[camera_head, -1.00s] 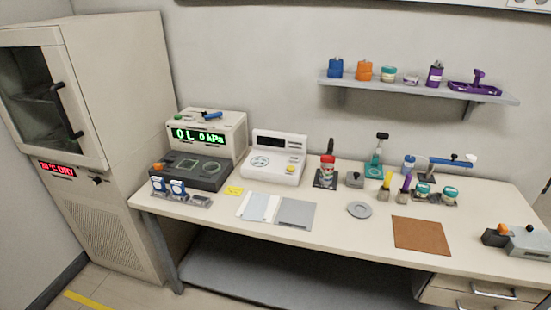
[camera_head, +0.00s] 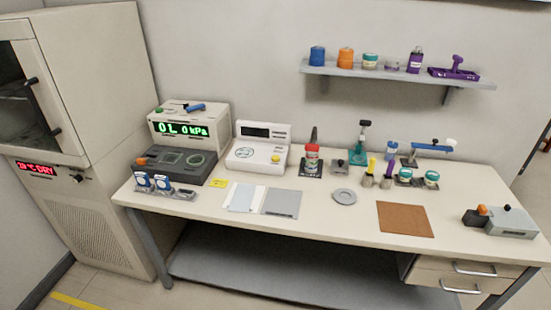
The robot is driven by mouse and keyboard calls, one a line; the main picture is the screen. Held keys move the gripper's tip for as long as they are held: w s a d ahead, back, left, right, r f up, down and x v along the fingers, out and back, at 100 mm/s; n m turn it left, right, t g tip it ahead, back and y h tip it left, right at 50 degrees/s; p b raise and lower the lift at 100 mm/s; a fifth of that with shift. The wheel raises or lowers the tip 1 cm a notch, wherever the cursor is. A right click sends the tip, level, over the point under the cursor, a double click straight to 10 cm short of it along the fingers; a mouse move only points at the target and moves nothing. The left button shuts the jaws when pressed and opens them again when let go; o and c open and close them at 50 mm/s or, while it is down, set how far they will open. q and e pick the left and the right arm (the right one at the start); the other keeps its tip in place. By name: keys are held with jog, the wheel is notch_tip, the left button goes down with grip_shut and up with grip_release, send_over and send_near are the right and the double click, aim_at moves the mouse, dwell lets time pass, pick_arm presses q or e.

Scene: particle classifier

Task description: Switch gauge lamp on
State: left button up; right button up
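Neither gripper is in view. A beige gauge unit (camera_head: 215,118) stands at the left of the table, with a lit green display (camera_head: 183,129) reading in kPa. A dark grey base with round and square panels (camera_head: 178,164) sits in front of it. A blue handle (camera_head: 196,108) lies on top of the unit. I cannot make out which part is the gauge lamp or its switch. A small stand with a blue arm and white end (camera_head: 434,147) is at the back right of the table.
A white scale (camera_head: 258,150) stands beside the gauge unit. A grey box with an orange knob (camera_head: 512,222) is at the right end. The tall oven cabinet (camera_head: 110,100) stands at the left. The wall shelf (camera_head: 390,78) holds several containers. The table front is mostly clear.

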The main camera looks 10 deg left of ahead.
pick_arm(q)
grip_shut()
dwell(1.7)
